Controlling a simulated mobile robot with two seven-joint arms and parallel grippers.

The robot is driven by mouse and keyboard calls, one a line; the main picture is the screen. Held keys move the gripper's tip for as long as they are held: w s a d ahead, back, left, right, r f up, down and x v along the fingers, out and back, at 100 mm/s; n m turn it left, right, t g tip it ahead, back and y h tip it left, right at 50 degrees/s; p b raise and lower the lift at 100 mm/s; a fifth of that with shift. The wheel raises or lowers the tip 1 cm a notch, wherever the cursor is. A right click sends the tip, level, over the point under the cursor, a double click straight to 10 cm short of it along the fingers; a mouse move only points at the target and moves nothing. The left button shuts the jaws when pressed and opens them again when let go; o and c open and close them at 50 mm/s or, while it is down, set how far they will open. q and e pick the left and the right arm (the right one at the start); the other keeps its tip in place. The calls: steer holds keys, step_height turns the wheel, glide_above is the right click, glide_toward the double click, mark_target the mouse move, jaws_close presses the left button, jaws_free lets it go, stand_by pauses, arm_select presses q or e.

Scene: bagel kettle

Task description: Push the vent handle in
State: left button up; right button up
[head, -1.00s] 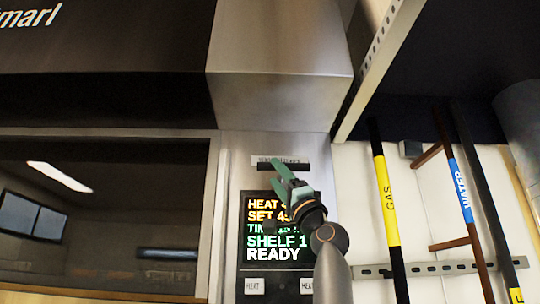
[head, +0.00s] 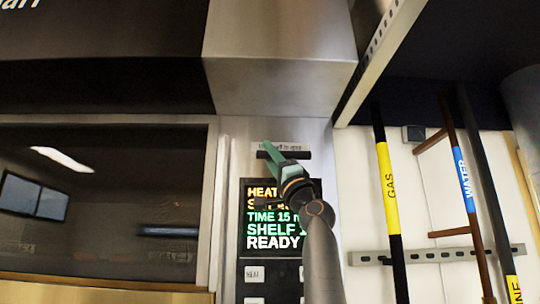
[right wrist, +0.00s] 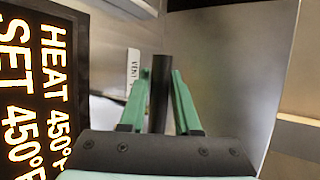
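The vent handle (head: 299,155) is a short black bar on the steel panel, just under a white label and above the display. My right gripper (head: 268,150) is at the handle in the head view and covers its left part. In the right wrist view the handle (right wrist: 160,92) stands as a dark upright bar between the two green fingers of my right gripper (right wrist: 159,75). The fingers are apart, with small gaps seen on both sides of the bar. I cannot tell whether they touch it. My left gripper is not in view.
The lit display (head: 263,222) sits below the handle, partly behind my right arm. The oven window (head: 95,205) is to the left. A steel hood (head: 280,85) juts out above. Yellow gas (head: 387,185) and blue water (head: 462,185) pipes run on the right wall.

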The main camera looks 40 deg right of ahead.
jaws_close()
stand_by(1.0)
